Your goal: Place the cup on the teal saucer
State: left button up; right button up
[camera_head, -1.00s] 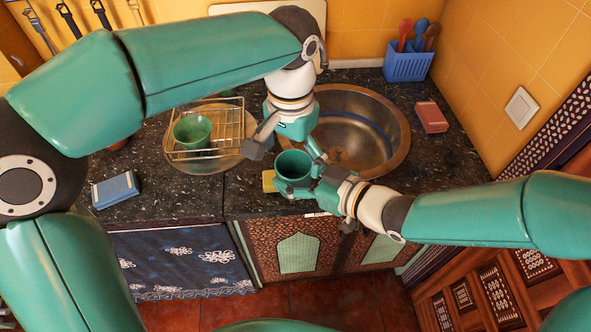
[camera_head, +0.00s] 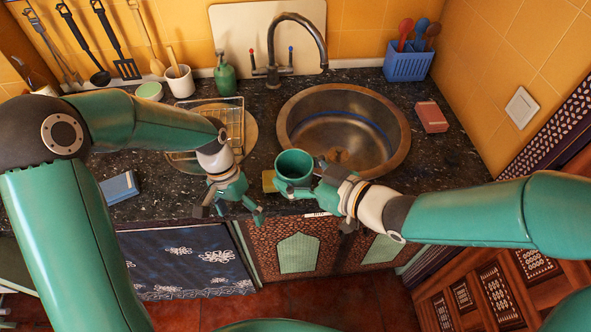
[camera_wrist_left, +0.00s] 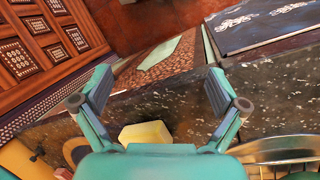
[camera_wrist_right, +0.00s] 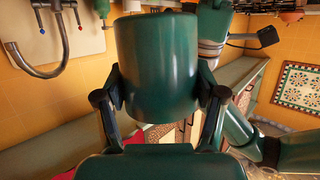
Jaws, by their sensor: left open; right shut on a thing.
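The dark teal cup (camera_head: 294,165) is upright with its mouth up, over the counter's front edge by the sink. My right gripper (camera_head: 312,188) is shut on it; the cup fills the space between the fingers in the right wrist view (camera_wrist_right: 157,65). My left gripper (camera_head: 230,212) is open and empty, left of the cup at the counter's front edge. Its spread fingers show in the left wrist view (camera_wrist_left: 158,88). I cannot make out a teal saucer for certain. A pale green round item (camera_head: 149,91) stands at the back left.
A yellow sponge (camera_head: 268,181) lies just left of the cup. The round sink (camera_head: 392,160) is behind it. A wire rack (camera_head: 238,112) is partly behind my left arm. A blue box (camera_head: 118,187) lies on the left counter, a red box (camera_head: 431,117) right of the sink.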

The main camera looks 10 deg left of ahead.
jog(key=shift+s+a, duration=0.1)
pick_arm(q)
jog(key=s+d+f+n+t, duration=0.1)
jog(key=s+d+f, duration=0.1)
jog(key=f, duration=0.3)
jog(key=s+d+f+n+t+h, duration=0.1)
jog(key=s+d+f+n, duration=0.1)
jog(key=s+f, duration=0.3)
jog(key=s+d+f+n+t, duration=0.1)
jog(key=s+d+f, duration=0.2)
jog(key=f, duration=0.4)
jog(key=shift+s+d+f+n+h, duration=0.25)
jog(key=shift+s+d+n+h, duration=0.05)
jog(key=shift+d, duration=0.15)
